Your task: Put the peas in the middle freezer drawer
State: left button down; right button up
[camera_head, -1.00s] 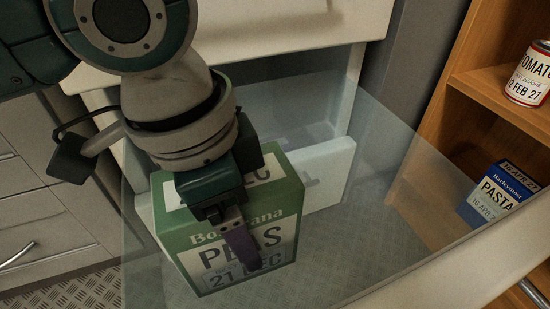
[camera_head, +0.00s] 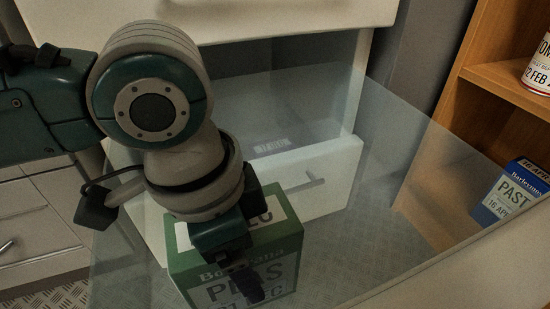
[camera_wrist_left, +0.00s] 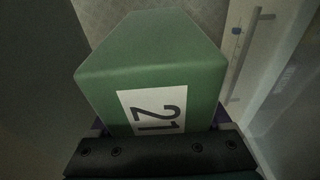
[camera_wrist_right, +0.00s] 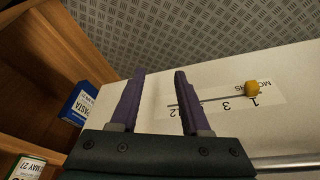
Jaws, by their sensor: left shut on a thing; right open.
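The peas box (camera_head: 285,255), green with white labels, is upright at the lower middle of the head view. My left gripper (camera_head: 245,280) is shut on it from above. In the left wrist view the green box (camera_wrist_left: 150,65) fills the space before the gripper. Behind the box in the head view is the freezer, with a pale drawer front (camera_head: 335,165) bearing a handle, below a gap and a higher white front (camera_head: 270,18). My right gripper (camera_wrist_right: 160,75) is open and empty in the right wrist view.
A clear pane (camera_head: 400,170) spans the area around the box. A wooden shelf (camera_head: 500,75) at right holds a blue pasta box (camera_head: 515,190) and a tomato can (camera_head: 540,72). A white panel with a yellow knob (camera_wrist_right: 252,88) lies under my right gripper.

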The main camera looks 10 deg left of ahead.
pick_arm(q)
grip_release()
jog(key=shift+f, duration=0.1)
jog(key=r+p, duration=0.2)
jog(key=r, duration=0.1)
jog(key=a+r+p, duration=0.1)
jog(key=r+p, duration=0.2)
jog(key=r, duration=0.1)
jog(key=s+r+p, duration=0.1)
jog(key=r+p, duration=0.1)
jog(key=r, duration=0.2)
jog(key=shift+a+r+p, duration=0.15)
jog(key=shift+p, duration=0.2)
jog(key=shift+a+r, duration=0.1)
jog(key=shift+r, duration=0.35)
